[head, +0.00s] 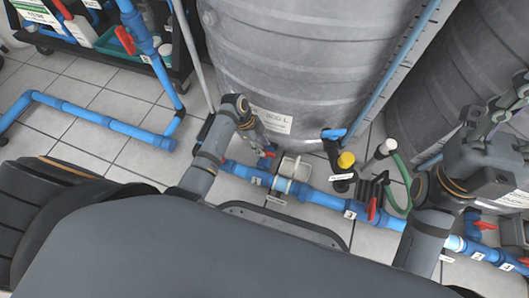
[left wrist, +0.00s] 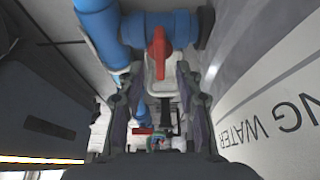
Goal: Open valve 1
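A red valve handle (head: 268,152) stands on the blue pipe, with a small label (head: 255,181) below it; I cannot read the number surely. In the left wrist view, a red handle (left wrist: 158,50) sits on a blue valve body between and just beyond my fingertips. My left gripper (head: 264,145) is pointed down at this valve. In the left wrist view its two fingers (left wrist: 155,75) are apart, with nothing held. Contact with the handle cannot be told. My right gripper (head: 497,98) is at the right edge, fingers apart and empty, far from this valve.
More red handles stand along the pipe, one mid-right (head: 372,208) and one farther right (head: 485,225). A large grey tank (head: 300,60) rises close behind the left gripper. A yellow-capped part (head: 346,160) and a green hose (head: 399,170) stand between the arms.

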